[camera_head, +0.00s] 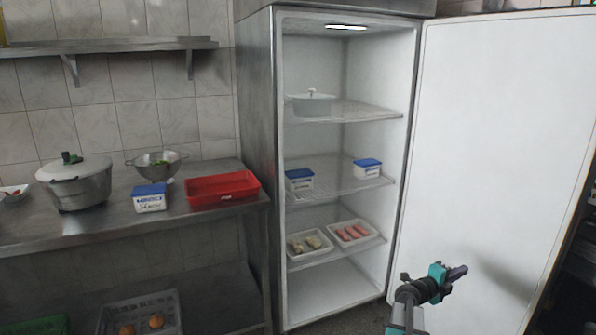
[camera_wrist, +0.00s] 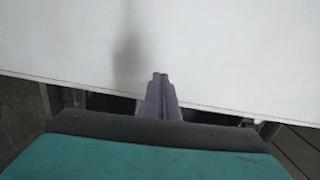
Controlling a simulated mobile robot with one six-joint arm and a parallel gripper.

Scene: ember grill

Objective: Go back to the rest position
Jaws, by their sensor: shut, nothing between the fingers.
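My gripper (camera_head: 457,272) is at the lower right of the head view, in front of the open fridge door (camera_head: 500,140). In the wrist view its two fingers (camera_wrist: 160,80) are together with nothing between them. The white inner face of the door (camera_wrist: 220,45) fills the upper part of the wrist view, with a soft shadow on it. I cannot tell the exact gap between the fingertips and the door.
The open fridge (camera_head: 340,205) holds a lidded pot (camera_head: 312,105), blue-lidded boxes (camera_head: 367,169) and two food trays (camera_head: 309,243). Left is a steel counter (camera_head: 100,229) with a big pot (camera_head: 76,187), a colander (camera_head: 157,165), another box (camera_head: 150,199) and a red tray (camera_head: 222,197).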

